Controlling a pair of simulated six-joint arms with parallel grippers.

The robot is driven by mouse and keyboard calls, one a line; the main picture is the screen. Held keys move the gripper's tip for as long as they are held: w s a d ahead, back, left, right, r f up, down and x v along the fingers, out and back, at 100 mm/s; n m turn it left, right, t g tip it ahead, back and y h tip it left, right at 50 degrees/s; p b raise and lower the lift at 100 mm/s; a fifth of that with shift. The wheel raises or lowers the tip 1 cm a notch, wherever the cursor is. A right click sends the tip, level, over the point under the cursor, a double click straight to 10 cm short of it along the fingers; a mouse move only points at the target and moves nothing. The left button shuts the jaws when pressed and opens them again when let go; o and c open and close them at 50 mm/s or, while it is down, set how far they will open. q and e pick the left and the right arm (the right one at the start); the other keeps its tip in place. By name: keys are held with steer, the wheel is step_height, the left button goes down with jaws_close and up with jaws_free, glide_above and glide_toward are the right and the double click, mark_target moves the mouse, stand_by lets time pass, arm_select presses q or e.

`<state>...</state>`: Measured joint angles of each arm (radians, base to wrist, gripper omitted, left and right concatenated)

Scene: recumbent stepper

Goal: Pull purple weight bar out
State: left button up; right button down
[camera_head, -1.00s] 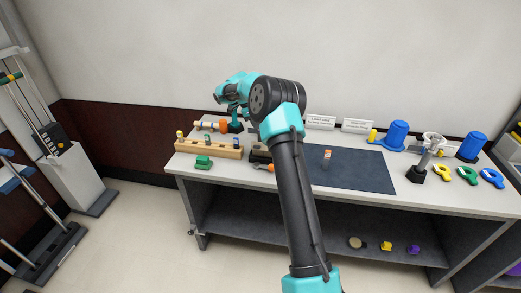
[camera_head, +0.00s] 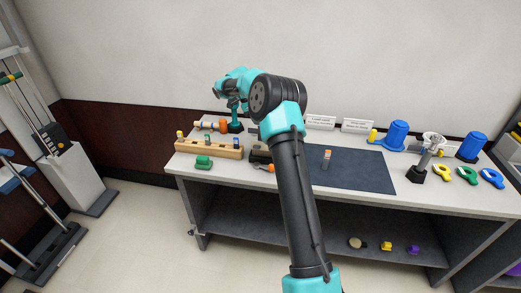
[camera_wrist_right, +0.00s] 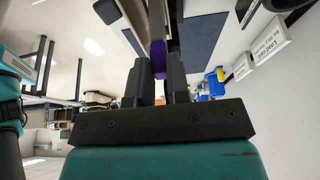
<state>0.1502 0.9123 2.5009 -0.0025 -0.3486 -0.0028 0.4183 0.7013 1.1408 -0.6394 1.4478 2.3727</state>
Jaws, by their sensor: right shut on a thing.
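A purple bar (camera_wrist_right: 158,58) shows in the right wrist view, upright in the picture between the two dark fingers of my right gripper (camera_wrist_right: 159,72), which is shut on it. My left gripper is not in view.
A wooden block (camera_head: 208,149) with several pegs and a green piece (camera_head: 203,162) stand at the bench's left. A dark mat (camera_head: 360,172) lies mid-bench. Blue cylinders (camera_head: 397,135) and coloured rings (camera_head: 467,175) are at right. The lower shelf holds small weights (camera_head: 386,246).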

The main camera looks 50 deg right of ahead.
steer(key=shift+r, duration=1.05)
